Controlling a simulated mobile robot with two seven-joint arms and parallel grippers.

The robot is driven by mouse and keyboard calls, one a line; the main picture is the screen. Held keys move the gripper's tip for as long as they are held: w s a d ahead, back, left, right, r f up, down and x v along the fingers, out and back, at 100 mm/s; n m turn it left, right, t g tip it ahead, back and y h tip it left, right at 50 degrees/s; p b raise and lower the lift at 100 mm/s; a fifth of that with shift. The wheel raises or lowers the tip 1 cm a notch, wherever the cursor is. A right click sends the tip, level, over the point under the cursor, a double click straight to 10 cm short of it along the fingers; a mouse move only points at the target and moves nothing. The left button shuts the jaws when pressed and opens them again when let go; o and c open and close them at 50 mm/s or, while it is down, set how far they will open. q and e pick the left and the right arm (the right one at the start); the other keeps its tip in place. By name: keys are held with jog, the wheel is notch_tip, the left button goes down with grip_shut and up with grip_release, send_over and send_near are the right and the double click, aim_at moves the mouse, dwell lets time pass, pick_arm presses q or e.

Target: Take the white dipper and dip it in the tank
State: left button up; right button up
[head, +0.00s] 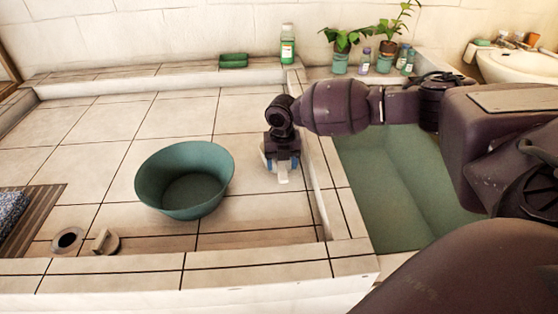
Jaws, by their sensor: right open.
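The white dipper (283,173) is on the tiled floor beside the tank's low wall, mostly hidden under my right gripper (282,163). A pale part of it shows below the blue fingertips. My right gripper points down over it and is open; I cannot tell whether the fingers touch it. The tank (385,190), with green inside, lies to the right of the wall, partly covered by my right arm. My left gripper is not in view.
A green basin (160,185) stands on the floor left of my right gripper. A round drain hole (67,240) and its cover (106,241) are at front left.

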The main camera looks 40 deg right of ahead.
notch_tip(320, 180, down, 3)
jog(key=shift+f, duration=0.1)
grip_shut()
dwell(0.3)
notch_tip(320, 180, up, 20)
jog(key=p, duration=0.3)
